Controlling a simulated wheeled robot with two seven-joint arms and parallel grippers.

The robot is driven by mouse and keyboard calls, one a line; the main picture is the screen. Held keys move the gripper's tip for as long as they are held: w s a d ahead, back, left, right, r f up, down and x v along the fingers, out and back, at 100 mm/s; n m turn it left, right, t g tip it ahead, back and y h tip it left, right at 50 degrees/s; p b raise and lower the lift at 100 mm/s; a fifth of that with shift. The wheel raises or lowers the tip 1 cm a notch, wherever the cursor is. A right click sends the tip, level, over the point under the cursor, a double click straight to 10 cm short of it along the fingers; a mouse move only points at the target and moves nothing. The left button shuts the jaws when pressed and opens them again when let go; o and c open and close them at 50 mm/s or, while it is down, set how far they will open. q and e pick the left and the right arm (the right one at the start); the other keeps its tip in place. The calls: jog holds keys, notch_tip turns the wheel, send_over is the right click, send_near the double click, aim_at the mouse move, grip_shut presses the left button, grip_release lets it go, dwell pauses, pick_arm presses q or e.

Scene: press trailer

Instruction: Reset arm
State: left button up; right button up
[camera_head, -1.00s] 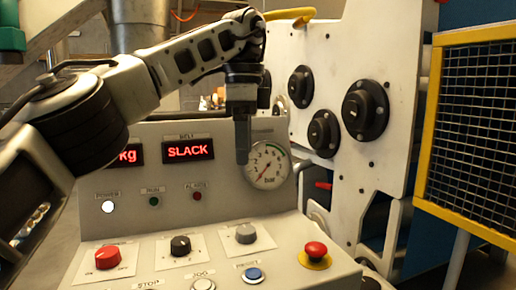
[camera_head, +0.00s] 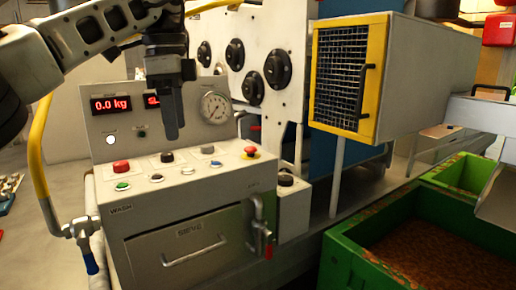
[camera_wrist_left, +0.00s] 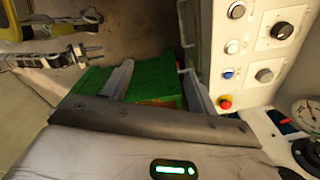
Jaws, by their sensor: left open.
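My left arm comes in from the upper left of the head view. Its gripper (camera_head: 172,135) points down in front of the control panel (camera_head: 105,130), seen nearly edge-on, and covers part of the second red display. The jaws are open and no object shows in them. The left wrist view looks across the panel's buttons and knobs, turned sideways, with the red emergency button (camera_wrist_left: 225,102) near its middle. A dark bar and a grey surface with a green light fill the bottom of that view.
The panel has a gauge (camera_head: 216,107) and a drawer (camera_head: 190,250) below. A yellow-framed mesh box (camera_head: 378,75) stands to the right, and a green crate (camera_head: 345,262) with brown contents is at lower right. A yellow hose (camera_head: 38,150) runs at left.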

pick_arm(q)
jog(key=d+f+m+g+h, duration=0.3)
jog(key=d+f+m+h, duration=0.25)
jog(key=d+f, duration=0.85)
jog(key=s+d+f+m+h, duration=0.1)
jog(key=s+d+f+h, duration=0.3)
jog(key=d+h, duration=0.25)
jog(key=s+d+f+m+h, duration=0.1)
jog(key=s+d+f+h, duration=0.2)
jog(key=s+d+h, duration=0.3)
jog(key=a+f+n+t+y, duration=0.9)
jog(key=a+f+n+t, duration=0.6)
jog(key=n+t, duration=0.45)
jog(key=s+a+f+n+g+y, duration=0.1)
jog(key=s+a+f+g+y, duration=0.5)
jog(key=s+a+f, duration=0.5)
jog(key=shift+s+a+f+n, duration=0.25)
jog(key=shift+s+f+n, duration=0.15)
jog(key=shift+s+f, duration=0.65)
pick_arm(e)
jog(key=shift+w+f, duration=0.1)
jog(key=shift+w, duration=0.75)
